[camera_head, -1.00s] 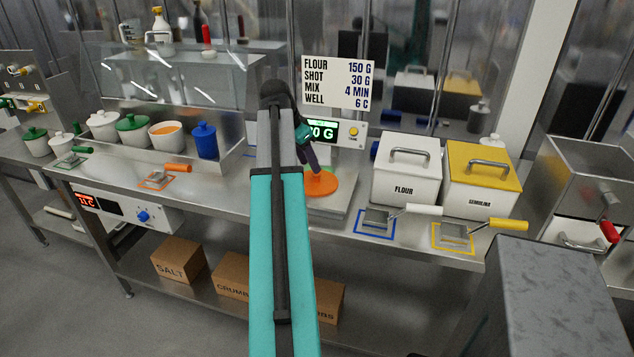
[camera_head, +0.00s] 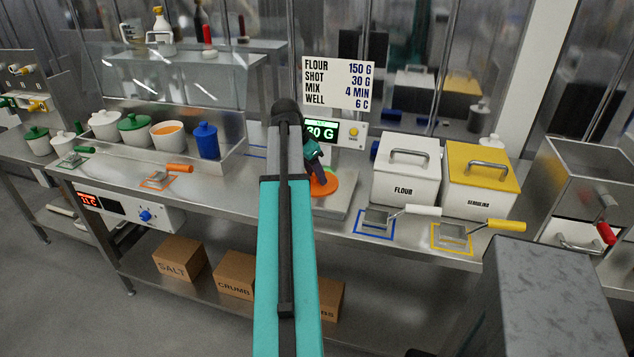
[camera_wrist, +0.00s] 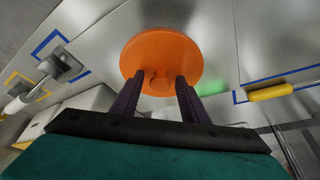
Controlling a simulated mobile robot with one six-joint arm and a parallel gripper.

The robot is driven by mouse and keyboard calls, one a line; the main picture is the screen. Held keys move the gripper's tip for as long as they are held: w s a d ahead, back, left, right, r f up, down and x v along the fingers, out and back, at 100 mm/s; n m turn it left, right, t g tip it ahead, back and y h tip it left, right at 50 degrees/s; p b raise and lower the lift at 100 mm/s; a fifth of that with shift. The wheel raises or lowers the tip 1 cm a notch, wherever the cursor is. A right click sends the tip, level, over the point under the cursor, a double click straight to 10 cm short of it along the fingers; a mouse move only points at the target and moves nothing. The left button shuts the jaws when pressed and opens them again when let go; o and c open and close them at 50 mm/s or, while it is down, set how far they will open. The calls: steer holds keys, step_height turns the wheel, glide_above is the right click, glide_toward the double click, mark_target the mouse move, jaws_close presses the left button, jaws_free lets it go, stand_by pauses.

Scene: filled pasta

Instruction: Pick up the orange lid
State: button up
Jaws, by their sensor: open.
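The orange lid (camera_head: 328,183) lies flat on the metal plate of the scale, partly hidden behind my arm in the head view. In the wrist view the lid (camera_wrist: 160,58) is a round orange disc with a small round knob (camera_wrist: 160,84) facing me. My gripper (camera_wrist: 167,82) is open. Its two dark purple fingers reach over the near part of the lid, one on each side of the knob. I cannot tell whether they touch the lid. In the head view my gripper (camera_head: 312,172) shows only in part, just above the lid.
The scale display (camera_head: 322,130) reads 30 G. A white flour bin (camera_head: 404,186) and a yellow-lidded semolina bin (camera_head: 476,193) stand to the right, with scoops on blue and yellow outlines before them. A blue lidded pot (camera_head: 206,141) and other pots stand to the left.

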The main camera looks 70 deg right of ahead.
steer(key=shift+c, duration=0.2)
steer(key=c, duration=0.9)
steer(key=shift+c, duration=0.2)
steer(key=shift+r, duration=0.2)
steer(key=shift+r+b, duration=0.55)
steer(key=shift+r, duration=0.65)
steer(key=w+a+r+b, duration=0.2)
steer(key=w+a+b, duration=0.1)
steer(key=w+a, duration=0.7)
steer(key=shift+w+a, duration=0.2)
steer(key=shift+w, duration=0.95)
steer(key=shift+r, duration=0.1)
